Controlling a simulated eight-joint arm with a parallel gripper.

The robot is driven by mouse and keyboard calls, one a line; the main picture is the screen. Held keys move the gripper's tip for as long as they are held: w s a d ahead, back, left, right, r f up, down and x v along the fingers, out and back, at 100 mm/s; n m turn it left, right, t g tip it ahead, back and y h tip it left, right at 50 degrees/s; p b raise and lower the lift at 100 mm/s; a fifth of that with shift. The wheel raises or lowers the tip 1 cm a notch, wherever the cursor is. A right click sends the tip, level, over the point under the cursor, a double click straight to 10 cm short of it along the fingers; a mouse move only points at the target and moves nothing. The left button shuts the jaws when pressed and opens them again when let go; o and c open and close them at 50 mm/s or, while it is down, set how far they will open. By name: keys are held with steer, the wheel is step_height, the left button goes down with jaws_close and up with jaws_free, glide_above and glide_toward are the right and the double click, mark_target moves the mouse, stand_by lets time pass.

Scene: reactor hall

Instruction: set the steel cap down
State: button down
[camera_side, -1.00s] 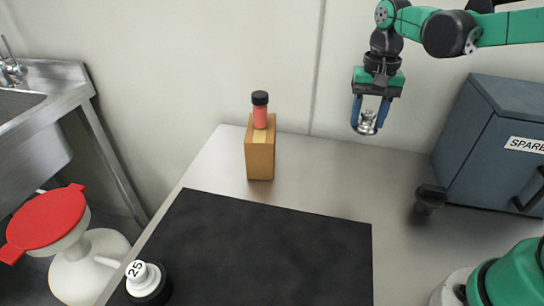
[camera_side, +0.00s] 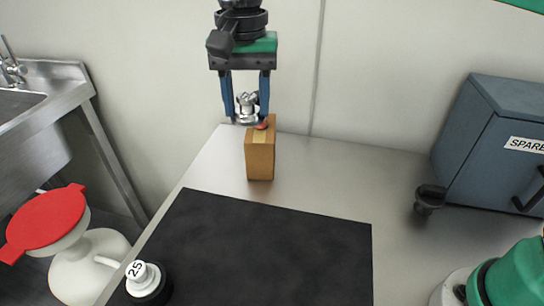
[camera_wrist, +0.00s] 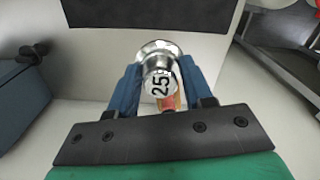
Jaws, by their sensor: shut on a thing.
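The steel cap (camera_side: 246,101) is shiny metal and hangs between the blue fingers of my gripper (camera_side: 247,115), which is shut on it. In the wrist view the steel cap (camera_wrist: 159,64) shows a white top marked 25, with my gripper (camera_wrist: 163,76) around it. In the side view the cap is off the table, at the upper left of a wooden block (camera_side: 260,158). A small red part of the vial (camera_side: 264,124) shows at the block's top; my gripper hides the rest. I cannot tell whether they touch.
A red-lidded white container (camera_side: 85,260) and sink are left.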

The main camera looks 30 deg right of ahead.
glide_above(235, 229)
step_height(235, 229, down, 16)
steer(key=shift+r, duration=0.15)
steer(key=shift+f, duration=2.25)
steer(key=shift+f, duration=0.15)
steer(key=shift+c, duration=1.8)
jaws_free()
